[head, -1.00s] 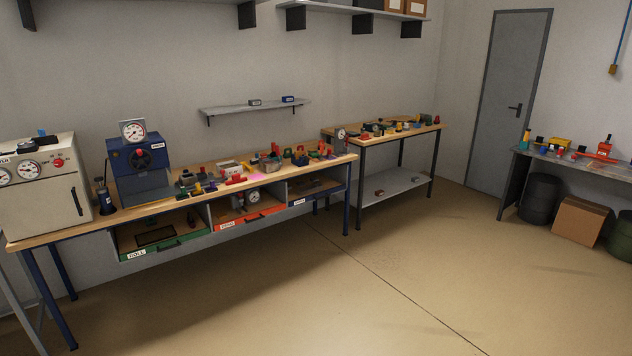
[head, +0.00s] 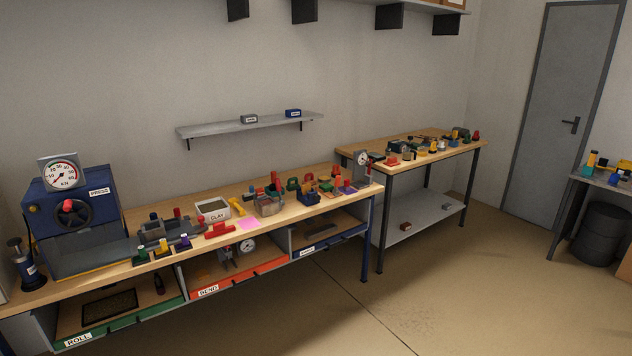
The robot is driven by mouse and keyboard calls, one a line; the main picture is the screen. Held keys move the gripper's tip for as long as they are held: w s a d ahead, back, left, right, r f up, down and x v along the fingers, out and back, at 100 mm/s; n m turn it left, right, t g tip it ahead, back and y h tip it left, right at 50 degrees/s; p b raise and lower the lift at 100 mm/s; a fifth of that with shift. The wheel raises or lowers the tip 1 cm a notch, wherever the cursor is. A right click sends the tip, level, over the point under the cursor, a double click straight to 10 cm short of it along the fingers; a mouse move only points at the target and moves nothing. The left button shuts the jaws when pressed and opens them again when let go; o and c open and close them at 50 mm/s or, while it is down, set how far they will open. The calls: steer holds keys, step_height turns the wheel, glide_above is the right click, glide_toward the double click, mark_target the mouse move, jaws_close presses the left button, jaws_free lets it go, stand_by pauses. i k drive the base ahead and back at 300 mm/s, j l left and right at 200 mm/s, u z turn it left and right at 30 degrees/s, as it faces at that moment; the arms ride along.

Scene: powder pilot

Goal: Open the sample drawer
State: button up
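Three drawers hang under the long wooden bench (head: 215,205). The left one is the green-fronted ROLL drawer (head: 120,327), the middle one the red-fronted BEND drawer (head: 240,279), and the right one a blue-fronted drawer (head: 328,243) whose label is too small to read. Their insides show above the low fronts: a dark tray in the left one and a gauge in the middle one. I cannot tell which, if any, is the sample drawer. My gripper is not in view.
The bench top holds a blue press (head: 72,220), a clay box (head: 212,209) and several small coloured tools. A second table (head: 412,150) with a lower shelf stands beyond it. The floor (head: 330,310) in front is clear. A grey door (head: 570,110) and dark barrel (head: 600,233) are at right.

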mark_target(348, 224)
steer(key=i, duration=1.05)
steer(key=i+j+z, duration=0.1)
steer(key=i, duration=0.95)
steer(key=i+z, duration=0.15)
steer(key=i, duration=0.25)
steer(key=i+j+z, duration=0.2)
steer(key=i, duration=0.15)
steer(key=i+j+z, duration=0.15)
steer(key=i, duration=0.25)
